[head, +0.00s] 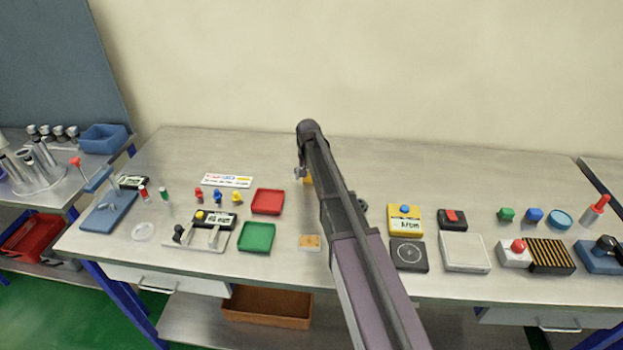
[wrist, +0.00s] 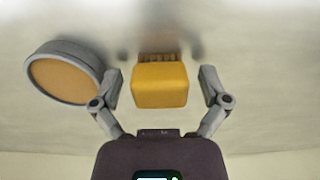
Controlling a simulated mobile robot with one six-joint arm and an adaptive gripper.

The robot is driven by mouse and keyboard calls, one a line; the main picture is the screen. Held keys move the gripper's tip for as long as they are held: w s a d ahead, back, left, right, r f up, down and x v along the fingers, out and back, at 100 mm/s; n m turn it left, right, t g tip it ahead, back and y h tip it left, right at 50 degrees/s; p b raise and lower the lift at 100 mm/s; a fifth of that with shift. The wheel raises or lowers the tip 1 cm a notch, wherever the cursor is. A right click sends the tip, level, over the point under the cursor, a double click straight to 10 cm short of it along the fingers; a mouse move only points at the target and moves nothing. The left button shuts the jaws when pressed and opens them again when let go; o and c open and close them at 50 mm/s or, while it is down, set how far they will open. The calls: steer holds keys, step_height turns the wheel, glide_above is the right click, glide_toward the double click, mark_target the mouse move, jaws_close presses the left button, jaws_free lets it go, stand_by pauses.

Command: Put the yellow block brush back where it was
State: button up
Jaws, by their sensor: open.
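The yellow block brush (wrist: 160,85) stands on the table between the spread fingers of my gripper (wrist: 160,86) in the wrist view, with a gap on each side. Its dark bristles (wrist: 158,57) face the table top. In the head view only a small yellow part of the brush (head: 308,181) shows, beside my gripper (head: 301,173); my arm hides the rest. My gripper is open.
A round grey dish with a tan inside (wrist: 65,78) lies close beside one finger in the wrist view. A red tray (head: 267,201) and a green tray (head: 257,237) are left of my arm. A yellow box (head: 405,220) is to its right. The table behind is clear.

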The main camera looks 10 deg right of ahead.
steer(key=shift+r, duration=0.15)
step_height(320, 180, up, 12)
steer(key=p, duration=1.2)
stand_by(0.7)
steer(key=s+d+n, duration=0.1)
steer(key=s+n, duration=0.2)
steer(key=s, duration=2.5)
steer(key=shift+s+n, duration=0.3)
steer(key=shift+s, duration=0.05)
